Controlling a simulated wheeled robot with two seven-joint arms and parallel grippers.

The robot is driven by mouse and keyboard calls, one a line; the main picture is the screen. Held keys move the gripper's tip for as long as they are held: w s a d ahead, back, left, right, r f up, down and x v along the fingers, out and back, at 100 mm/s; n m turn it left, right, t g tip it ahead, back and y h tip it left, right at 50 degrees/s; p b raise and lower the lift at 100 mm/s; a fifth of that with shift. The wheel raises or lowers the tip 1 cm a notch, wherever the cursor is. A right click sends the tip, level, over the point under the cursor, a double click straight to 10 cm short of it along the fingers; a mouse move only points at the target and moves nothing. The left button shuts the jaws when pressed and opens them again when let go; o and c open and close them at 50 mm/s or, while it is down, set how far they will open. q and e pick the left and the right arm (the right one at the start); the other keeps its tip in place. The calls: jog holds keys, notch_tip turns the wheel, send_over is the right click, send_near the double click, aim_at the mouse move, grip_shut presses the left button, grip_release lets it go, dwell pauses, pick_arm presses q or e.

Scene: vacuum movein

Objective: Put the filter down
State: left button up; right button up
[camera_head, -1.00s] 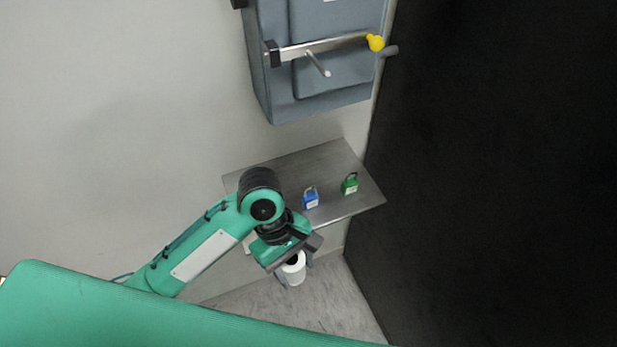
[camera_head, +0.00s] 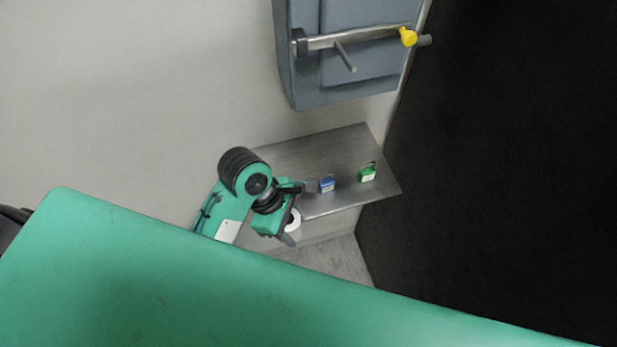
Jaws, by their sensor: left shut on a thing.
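The filter (camera_head: 294,221) is a white cylinder with a hole in its top face. My left gripper (camera_head: 297,214) is shut on it, with one dark finger behind it and one in front. The filter shows just off the front edge of the metal shelf (camera_head: 345,148); its lower part is hidden by the gripper. I cannot tell its height relative to the shelf. My right gripper is not in view.
A blue padlock (camera_head: 327,185) and a green padlock (camera_head: 367,174) stand on the shelf's right half. A grey wall box (camera_head: 350,85) with a bar and yellow knob (camera_head: 408,37) hangs above. A black surface (camera_head: 500,180) bounds the right.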

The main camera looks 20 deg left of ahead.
pick_arm(q)
jog(key=w+p, duration=0.1)
jog(key=w, duration=0.3)
jog(key=w+p, duration=0.1)
jog(key=w, duration=0.3)
jog(key=w+a+p, duration=0.1)
jog(key=w, duration=0.3)
jog(key=shift+w, duration=0.2)
notch_tip(320, 180, down, 2)
jog(key=shift+f+p, duration=0.2)
jog(key=shift+p, duration=0.6)
jog(key=shift+f, duration=0.6)
jog(key=o, duration=1.1)
jog(key=shift+f, duration=0.1)
jog(key=shift+c, duration=0.2)
